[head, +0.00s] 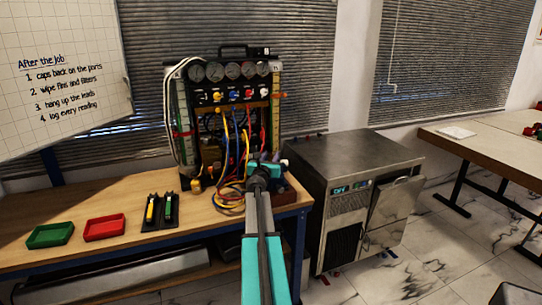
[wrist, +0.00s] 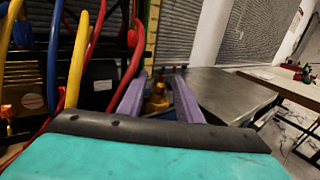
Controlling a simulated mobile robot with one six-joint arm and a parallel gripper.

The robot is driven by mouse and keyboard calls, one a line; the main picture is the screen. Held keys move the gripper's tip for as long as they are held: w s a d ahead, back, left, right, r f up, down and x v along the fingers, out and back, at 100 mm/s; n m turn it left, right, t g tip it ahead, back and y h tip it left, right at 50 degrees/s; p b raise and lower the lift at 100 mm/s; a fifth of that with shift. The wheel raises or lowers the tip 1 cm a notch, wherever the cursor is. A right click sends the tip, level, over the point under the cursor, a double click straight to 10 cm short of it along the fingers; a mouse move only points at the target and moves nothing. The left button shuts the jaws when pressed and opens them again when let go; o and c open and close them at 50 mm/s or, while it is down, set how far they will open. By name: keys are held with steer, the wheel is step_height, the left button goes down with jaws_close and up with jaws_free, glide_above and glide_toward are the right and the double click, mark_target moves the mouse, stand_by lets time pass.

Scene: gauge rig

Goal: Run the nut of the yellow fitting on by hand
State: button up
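The gauge rig (head: 232,120) stands on the wooden bench, with gauges across its top and yellow, blue and red hoses in front. Its yellow hose (wrist: 78,58) runs down the left of the wrist view, between blue and red ones. My gripper (head: 264,170) is at the rig's lower right, near the bench's right end. In the wrist view its two purple fingers (wrist: 159,80) stand apart. A brass-yellow fitting (wrist: 155,101) shows between them; contact cannot be told. Its nut and lower part are not clear, partly hidden by my gripper's body.
A steel machine (head: 350,155) stands right of the bench. Green (head: 50,236) and red (head: 104,228) trays and a dark holder with yellow and green items (head: 160,212) lie on the bench's left. Hoses crowd the gripper's left side.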

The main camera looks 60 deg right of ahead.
steer(key=shift+x, duration=0.75)
jaws_close()
steer(key=shift+a, duration=0.25)
steer(key=shift+d, duration=0.25)
